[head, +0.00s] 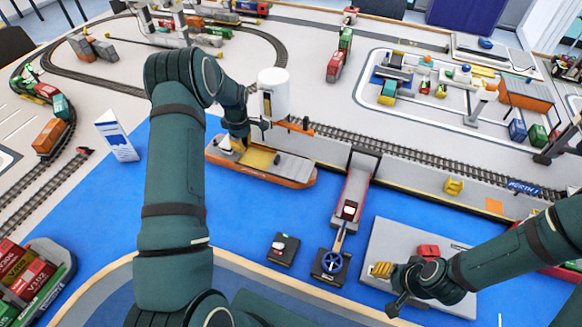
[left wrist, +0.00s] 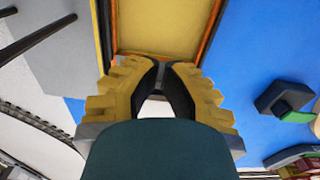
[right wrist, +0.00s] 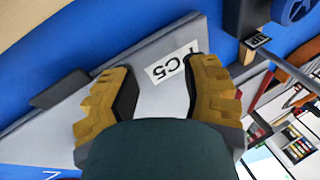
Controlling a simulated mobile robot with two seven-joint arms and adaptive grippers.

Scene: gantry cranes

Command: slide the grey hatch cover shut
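The grey hatch cover (head: 294,168) lies on the right part of the orange-hulled ship (head: 303,184). A small dark knob (head: 277,160) stands near its left edge. The yellow hold (head: 258,158) is uncovered left of it, and shows at the top of the left wrist view (left wrist: 160,25). My left gripper (head: 237,142) is over the ship's left end, apart from the cover. Its fingertips (left wrist: 160,68) are drawn together, with no held object clear.
A quay wall with rail track (head: 400,160) runs behind the ship. A white crane cylinder (head: 273,92) with an orange boom (head: 300,128) stands close to my left wrist. A grey-red ramp (head: 355,190) lies right of the ship. Blue floor (head: 250,215) in front is mostly clear.

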